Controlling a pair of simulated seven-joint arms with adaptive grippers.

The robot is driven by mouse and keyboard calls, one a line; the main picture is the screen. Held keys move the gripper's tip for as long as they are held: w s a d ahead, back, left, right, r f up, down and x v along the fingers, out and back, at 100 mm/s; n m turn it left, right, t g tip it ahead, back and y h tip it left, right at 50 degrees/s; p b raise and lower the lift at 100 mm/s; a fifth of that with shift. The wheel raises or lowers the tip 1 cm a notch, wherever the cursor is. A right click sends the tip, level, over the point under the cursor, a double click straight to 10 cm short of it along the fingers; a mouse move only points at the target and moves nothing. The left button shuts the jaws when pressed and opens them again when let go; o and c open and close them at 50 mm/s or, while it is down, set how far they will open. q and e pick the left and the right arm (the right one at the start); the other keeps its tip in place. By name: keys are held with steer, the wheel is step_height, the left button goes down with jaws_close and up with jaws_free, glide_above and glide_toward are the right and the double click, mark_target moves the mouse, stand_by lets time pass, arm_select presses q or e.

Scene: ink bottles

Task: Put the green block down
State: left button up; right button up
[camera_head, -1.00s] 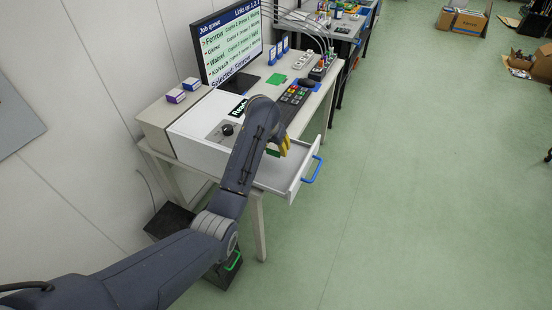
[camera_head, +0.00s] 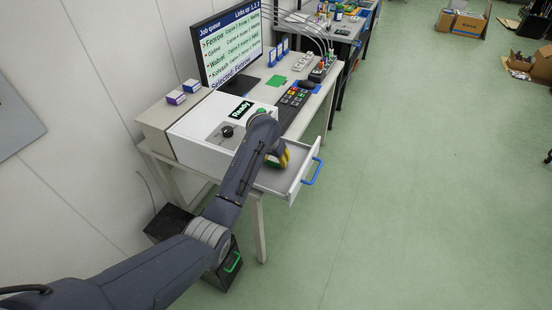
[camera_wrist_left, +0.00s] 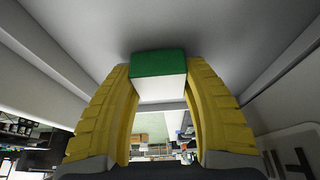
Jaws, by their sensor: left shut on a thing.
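My left gripper (camera_head: 280,157), with yellow fingers, points down into the open drawer (camera_head: 297,184) of the white machine. The left wrist view shows its fingers (camera_wrist_left: 160,85) shut on the green block (camera_wrist_left: 158,63), which has a green face and a pale face beside it. The grey drawer interior lies close beyond the block. I cannot tell whether the block touches the drawer floor. In the head view the block is mostly hidden by my gripper. My right gripper is not in view.
The drawer front has a blue handle (camera_head: 312,171). The white machine (camera_head: 205,128) has a black knob and a "Ready" display.

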arm_select(q)
steer(key=shift+f, duration=0.15)
steer(key=o, duration=1.3)
steer(key=shift+r, duration=0.3)
steer(key=v, duration=1.2)
